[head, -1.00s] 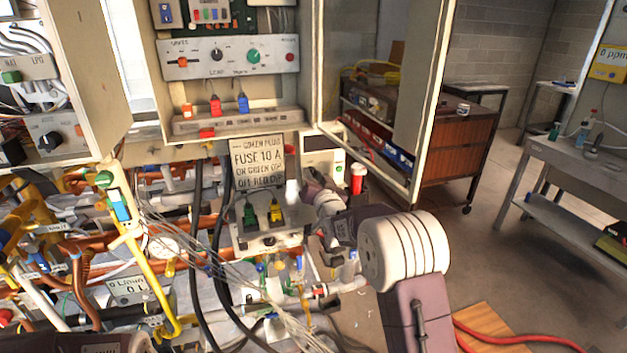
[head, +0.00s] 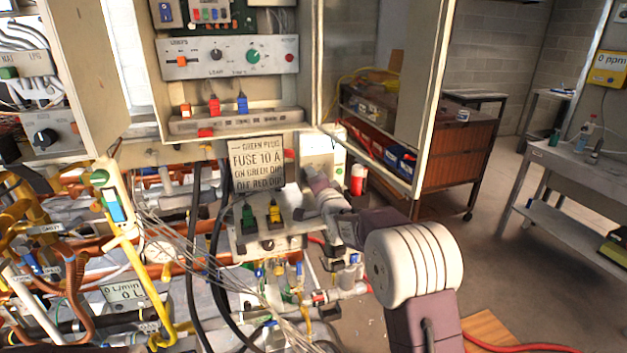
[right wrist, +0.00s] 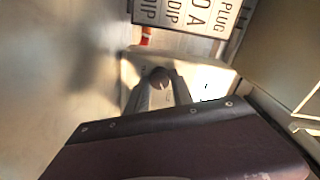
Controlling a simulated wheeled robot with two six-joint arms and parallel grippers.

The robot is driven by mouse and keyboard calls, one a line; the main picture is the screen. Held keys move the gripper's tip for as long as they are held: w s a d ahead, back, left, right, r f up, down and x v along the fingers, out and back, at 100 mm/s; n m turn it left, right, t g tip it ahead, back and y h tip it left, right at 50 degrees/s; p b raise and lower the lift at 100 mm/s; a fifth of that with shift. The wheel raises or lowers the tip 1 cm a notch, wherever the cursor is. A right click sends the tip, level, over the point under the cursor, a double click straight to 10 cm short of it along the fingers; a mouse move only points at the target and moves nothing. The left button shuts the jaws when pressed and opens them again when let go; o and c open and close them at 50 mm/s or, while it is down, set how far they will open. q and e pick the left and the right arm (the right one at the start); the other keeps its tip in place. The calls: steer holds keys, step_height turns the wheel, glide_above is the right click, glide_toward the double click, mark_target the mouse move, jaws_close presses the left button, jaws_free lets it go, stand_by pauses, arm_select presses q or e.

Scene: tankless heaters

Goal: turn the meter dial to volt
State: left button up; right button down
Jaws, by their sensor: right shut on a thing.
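The meter (head: 318,146) is a pale box with a green patch, standing right of the fuse sign in the head view. My right gripper (head: 312,168) is in front of it and covers its lower face, so the dial is hidden there. In the right wrist view the dark round meter dial (right wrist: 158,75) shows at the tips of my right gripper (right wrist: 160,84), which is shut on it. The meter's bright display (right wrist: 212,83) lies beside the dial; its reading and the dial's setting are not legible. My left gripper is out of view.
The fuse sign (head: 257,163) stands close left of the meter, above green and yellow plugs (head: 274,211). A red cylinder (head: 357,180) is close on the right. Loose wires and pipes crowd the left.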

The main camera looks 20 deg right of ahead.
steer(key=shift+m, duration=0.3)
stand_by(0.4)
steer(key=c, duration=1.1)
jaws_free()
steer(key=s, duration=0.6)
steer(key=s+b, duration=0.1)
steer(key=s, duration=0.2)
steer(key=shift+r, duration=0.25)
steer(key=shift+f, duration=0.1)
